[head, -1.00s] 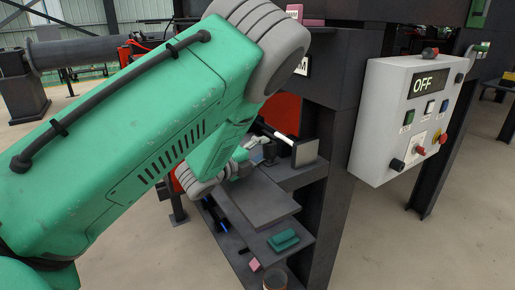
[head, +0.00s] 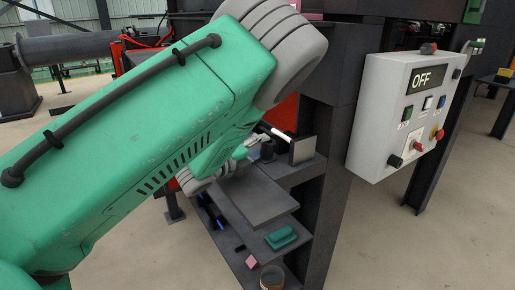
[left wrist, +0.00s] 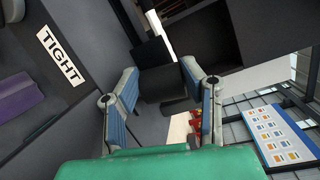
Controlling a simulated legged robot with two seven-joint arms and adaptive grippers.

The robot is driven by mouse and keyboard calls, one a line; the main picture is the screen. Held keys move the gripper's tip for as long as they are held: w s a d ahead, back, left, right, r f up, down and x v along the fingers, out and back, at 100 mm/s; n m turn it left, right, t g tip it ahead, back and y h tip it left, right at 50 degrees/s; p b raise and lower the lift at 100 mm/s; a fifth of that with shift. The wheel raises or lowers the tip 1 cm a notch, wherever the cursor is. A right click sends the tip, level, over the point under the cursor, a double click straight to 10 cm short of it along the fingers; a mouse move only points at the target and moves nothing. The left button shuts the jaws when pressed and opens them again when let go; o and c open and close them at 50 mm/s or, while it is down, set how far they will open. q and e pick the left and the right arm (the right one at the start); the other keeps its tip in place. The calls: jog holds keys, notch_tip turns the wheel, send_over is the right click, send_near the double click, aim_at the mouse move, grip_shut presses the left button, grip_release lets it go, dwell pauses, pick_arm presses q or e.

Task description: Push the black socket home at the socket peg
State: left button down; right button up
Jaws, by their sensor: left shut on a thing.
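The black socket (head: 267,151) is a short dark cylinder on the upper ledge, at the fingertips of my left gripper (head: 250,146). In the left wrist view the two blue-grey fingers of my left gripper (left wrist: 163,92) stand on either side of a dark block-like piece (left wrist: 163,84), which seems to be the socket. The gripper is shut on it. The peg cannot be made out, and I cannot tell how far the socket sits on it. My green left forearm covers much of the head view. My right gripper is not in view.
An upright dark plate (head: 303,150) stands just right of the socket. Below are a grey shelf (head: 258,200), a green block (head: 281,238) and a round container (head: 271,278). A control box reading OFF (head: 385,120) hangs at right. A TIGHT label (left wrist: 61,57) shows in the wrist view.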

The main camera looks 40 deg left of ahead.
pick_arm(q)
jog(key=shift+w+d+r+n+h+p, duration=0.25)
jog(key=shift+d+n+h+p, duration=0.1)
jog(key=shift+n, duration=0.55)
jog(key=shift+f, duration=0.15)
jog(key=c, duration=0.9)
grip_release()
jog(key=shift+s+d, duration=0.1)
jog(key=shift+s+f, duration=0.15)
jog(key=shift+f, duration=0.2)
jog(key=shift+s+a+f, duration=0.1)
jog(key=shift+s+a, duration=0.15)
jog(key=shift+s, duration=0.2)
jog(key=s, duration=0.3)
jog(key=s+a+r, duration=0.1)
jog(key=s, duration=0.2)
jog(key=s+a, duration=0.1)
jog(key=s, duration=0.3)
jog(key=shift+s+a+r, duration=0.1)
jog(key=shift+a+r, duration=0.05)
jog(key=shift+a, duration=0.05)
jog(key=shift+s+a, duration=0.2)
jog(key=shift+s, duration=0.05)
jog(key=shift+d+r, duration=0.25)
jog(key=shift+d, duration=0.15)
